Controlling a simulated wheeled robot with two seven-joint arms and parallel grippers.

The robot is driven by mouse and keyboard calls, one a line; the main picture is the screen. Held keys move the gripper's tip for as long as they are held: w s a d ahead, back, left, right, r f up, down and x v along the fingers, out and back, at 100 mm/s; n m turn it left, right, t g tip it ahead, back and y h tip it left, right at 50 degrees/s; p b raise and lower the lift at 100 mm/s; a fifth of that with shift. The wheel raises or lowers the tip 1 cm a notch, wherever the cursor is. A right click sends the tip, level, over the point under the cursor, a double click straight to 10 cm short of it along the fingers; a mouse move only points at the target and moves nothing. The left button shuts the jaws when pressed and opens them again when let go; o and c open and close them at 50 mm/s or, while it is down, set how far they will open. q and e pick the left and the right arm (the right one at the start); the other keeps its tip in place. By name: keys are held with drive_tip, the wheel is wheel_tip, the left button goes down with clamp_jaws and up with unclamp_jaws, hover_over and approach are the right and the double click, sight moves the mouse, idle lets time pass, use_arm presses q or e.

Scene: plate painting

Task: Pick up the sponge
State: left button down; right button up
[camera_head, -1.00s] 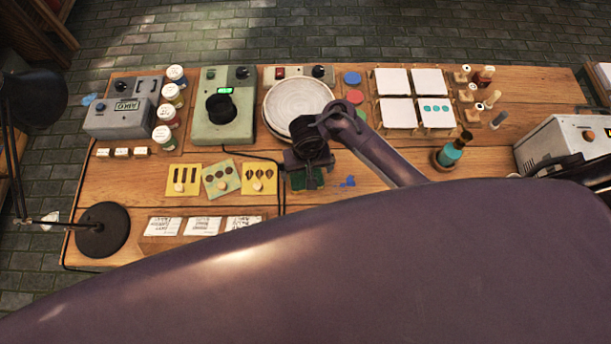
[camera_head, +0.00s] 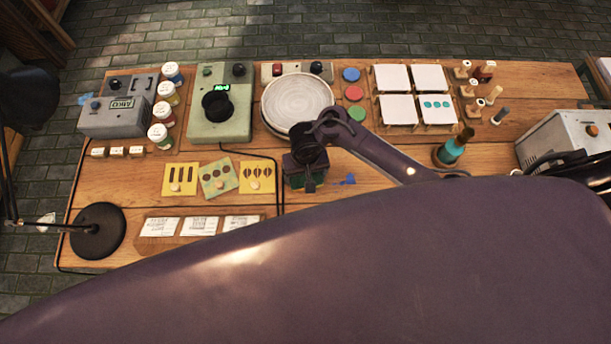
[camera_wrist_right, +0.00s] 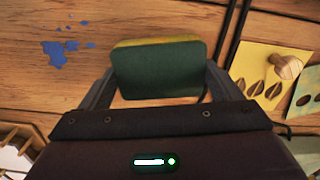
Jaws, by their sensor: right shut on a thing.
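The sponge (camera_wrist_right: 158,70) has a dark green face and a yellow layer along its far edge. In the right wrist view it sits between the two fingers of my right gripper (camera_wrist_right: 157,88), which is shut on it. Whether the sponge touches the table cannot be told. In the head view my right gripper (camera_head: 305,180) is over the front middle of the table, below the round plate, and it mostly hides the sponge. My left gripper is not in view.
Yellow stencil cards (camera_head: 257,177) lie left of the gripper, with a black cable between. Blue paint spots (camera_head: 348,180) mark the table on the right. A round white plate (camera_head: 298,103) on a wheel stands behind. A teal bottle (camera_head: 451,152) stands farther right.

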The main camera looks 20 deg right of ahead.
sight(305, 176)
wheel_tip(305, 176, up, 10)
drive_tip(key=p, duration=0.4)
drive_tip(key=shift+p, duration=0.35)
